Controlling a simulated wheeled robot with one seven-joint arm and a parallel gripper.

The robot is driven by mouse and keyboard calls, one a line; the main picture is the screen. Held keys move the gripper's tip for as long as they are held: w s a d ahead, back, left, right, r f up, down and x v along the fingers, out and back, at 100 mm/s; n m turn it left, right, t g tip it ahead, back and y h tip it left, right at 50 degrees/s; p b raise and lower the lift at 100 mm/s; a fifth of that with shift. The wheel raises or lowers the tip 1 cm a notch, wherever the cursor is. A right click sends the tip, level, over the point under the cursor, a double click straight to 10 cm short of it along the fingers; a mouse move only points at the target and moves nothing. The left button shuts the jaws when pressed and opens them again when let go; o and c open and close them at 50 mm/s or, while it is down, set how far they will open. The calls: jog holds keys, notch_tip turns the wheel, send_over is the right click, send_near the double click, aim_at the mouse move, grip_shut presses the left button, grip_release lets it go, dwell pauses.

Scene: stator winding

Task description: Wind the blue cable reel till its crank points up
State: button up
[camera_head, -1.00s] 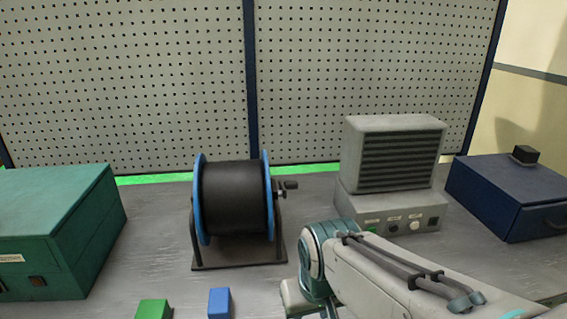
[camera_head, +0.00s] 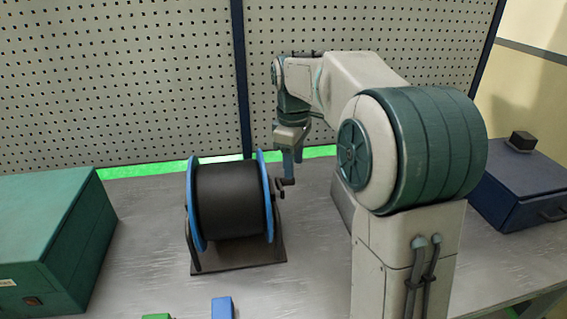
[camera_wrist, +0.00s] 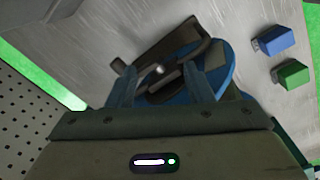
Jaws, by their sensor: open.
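The cable reel (camera_head: 227,200) has a black drum between blue flanges and stands on a dark base plate (camera_head: 240,257). Its small dark crank (camera_head: 286,183) sticks out on the right side, its handle low beside the flange; its exact angle is hard to tell. My gripper (camera_head: 291,168) points down with open jaws just above the crank. In the wrist view, the fingers (camera_wrist: 160,80) reach over the reel's blue flange (camera_wrist: 222,68) and dark crank parts show between them. I cannot tell whether the fingers touch the crank.
A green box (camera_head: 50,235) stands at the left and a navy box (camera_head: 515,185) at the right. A blue block (camera_head: 222,308) and a green block (camera_head: 157,317) lie in front. The perforated panel (camera_head: 120,80) rises behind. My arm hides most of the vented grey unit.

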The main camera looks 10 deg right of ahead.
jog(key=w+r+n+g+p, duration=0.1)
jog(key=w+n+p, duration=0.3)
jog(key=w+n, duration=0.55)
jog(key=f+m, duration=0.1)
jog(key=f, duration=0.3)
jog(key=w+f, duration=0.1)
jog(key=f, duration=0.4)
jog(key=d+f+m, duration=0.1)
jog(key=f, duration=0.3)
jog(key=shift+w+f+m+p, duration=0.15)
jog(key=shift+f+m+p, duration=0.2)
jog(key=shift+f+p, duration=0.05)
grip_shut()
